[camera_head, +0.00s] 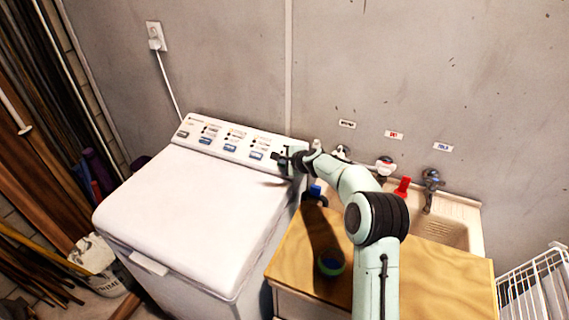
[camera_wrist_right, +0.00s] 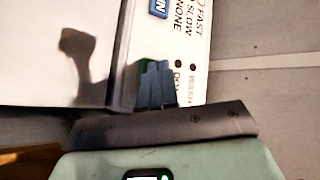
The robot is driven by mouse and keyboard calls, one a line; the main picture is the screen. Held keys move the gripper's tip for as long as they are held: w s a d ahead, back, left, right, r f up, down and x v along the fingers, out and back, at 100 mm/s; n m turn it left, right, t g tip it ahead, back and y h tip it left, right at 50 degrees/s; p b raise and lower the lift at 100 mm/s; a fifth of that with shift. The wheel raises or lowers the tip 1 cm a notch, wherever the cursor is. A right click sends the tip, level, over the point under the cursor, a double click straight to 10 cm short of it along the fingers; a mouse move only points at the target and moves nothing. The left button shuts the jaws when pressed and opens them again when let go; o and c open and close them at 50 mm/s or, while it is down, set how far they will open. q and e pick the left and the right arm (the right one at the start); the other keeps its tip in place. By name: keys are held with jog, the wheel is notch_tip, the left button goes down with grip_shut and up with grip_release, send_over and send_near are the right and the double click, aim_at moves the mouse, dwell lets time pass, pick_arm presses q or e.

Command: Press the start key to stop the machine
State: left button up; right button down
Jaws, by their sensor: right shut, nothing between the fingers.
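The white washing machine (camera_head: 180,212) stands against the wall with its lid shut. Its control panel (camera_head: 225,138) runs along the back edge, with printed labels, several blue keys (camera_head: 256,155) and a grey key at the left end. My right gripper (camera_head: 281,158) is shut and empty at the panel's right end, in front of the labels there. The right wrist view shows its dark fingers (camera_wrist_right: 155,80) over the panel, beside a blue key (camera_wrist_right: 158,7) and the words fast, slow and none. The gripper hides the panel's right end, so I cannot tell whether it touches a key.
A wooden counter (camera_head: 440,268) with a dark round container (camera_head: 330,262) is right of the machine. Behind it are a sink (camera_head: 440,228), a red object (camera_head: 403,187) and taps (camera_head: 431,180). A white wire rack (camera_head: 535,285) stands at the right.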

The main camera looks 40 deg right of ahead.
jog(key=shift+s+a+r+p, duration=0.1)
jog(key=shift+a+r+p, duration=0.1)
jog(key=shift+r, duration=0.35)
jog(key=shift+s+a+r+p, duration=0.1)
jog(key=shift+r+p, duration=0.05)
jog(key=shift+r, duration=0.35)
pick_arm(q)
jog(key=shift+w+r+p, duration=0.55)
jog(key=shift+w+r, duration=0.65)
pick_arm(e)
jog(key=r, duration=0.1)
jog(key=a+r, duration=0.1)
jog(key=shift+s+r, duration=0.2)
jog(key=shift+r, duration=0.1)
pick_arm(q)
jog(key=shift+s, duration=0.1)
pick_arm(e)
jog(key=shift+a, duration=0.1)
